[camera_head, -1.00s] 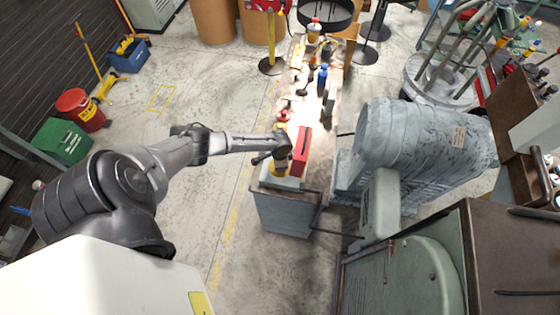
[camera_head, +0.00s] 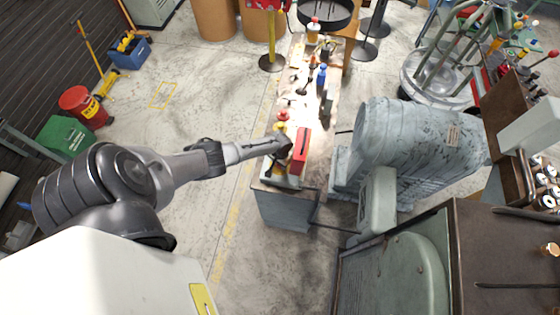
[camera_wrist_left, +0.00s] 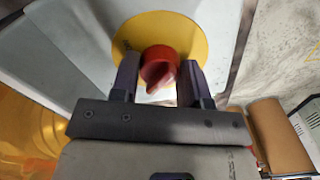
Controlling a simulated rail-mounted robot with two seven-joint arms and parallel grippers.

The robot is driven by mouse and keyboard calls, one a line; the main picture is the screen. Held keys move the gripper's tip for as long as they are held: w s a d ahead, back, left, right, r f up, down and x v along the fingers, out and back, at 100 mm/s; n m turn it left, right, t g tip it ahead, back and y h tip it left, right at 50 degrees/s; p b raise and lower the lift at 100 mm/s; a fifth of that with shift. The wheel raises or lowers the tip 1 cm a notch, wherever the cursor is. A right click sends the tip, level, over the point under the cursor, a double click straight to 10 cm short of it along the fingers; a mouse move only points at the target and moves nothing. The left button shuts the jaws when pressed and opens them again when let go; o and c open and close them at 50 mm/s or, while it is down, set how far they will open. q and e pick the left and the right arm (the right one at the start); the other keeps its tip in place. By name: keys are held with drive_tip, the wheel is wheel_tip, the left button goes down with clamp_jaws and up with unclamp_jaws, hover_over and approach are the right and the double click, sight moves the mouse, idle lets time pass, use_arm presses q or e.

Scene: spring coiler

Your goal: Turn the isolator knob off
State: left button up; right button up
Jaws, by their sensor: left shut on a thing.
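The isolator knob (camera_wrist_left: 158,66) is red and sits on a round yellow plate (camera_wrist_left: 188,30) in the left wrist view. The plate is on a pale grey box face (camera_wrist_left: 85,35). My left gripper (camera_wrist_left: 157,78) has one dark finger on each side of the knob and is shut on it. In the head view my left gripper (camera_head: 283,147) reaches in from the left to the near end of the long bench, beside a red box (camera_head: 301,143). The knob is hidden there behind the gripper. My right gripper is not in view.
The bench (camera_head: 290,208) carries bottles and small tools, including a blue bottle (camera_head: 321,76). A large grey machine (camera_head: 415,140) stands to its right. A yellow post (camera_head: 271,38) stands at its far left.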

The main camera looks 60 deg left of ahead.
use_arm(q)
drive_tip(key=shift+n, duration=0.3)
idle(0.4)
drive_tip(key=o, duration=0.9)
drive_tip(key=shift+r, duration=0.3)
wheel_tip(320, 180, up, 13)
drive_tip(key=p, duration=0.3)
drive_tip(key=shift+r, duration=0.1)
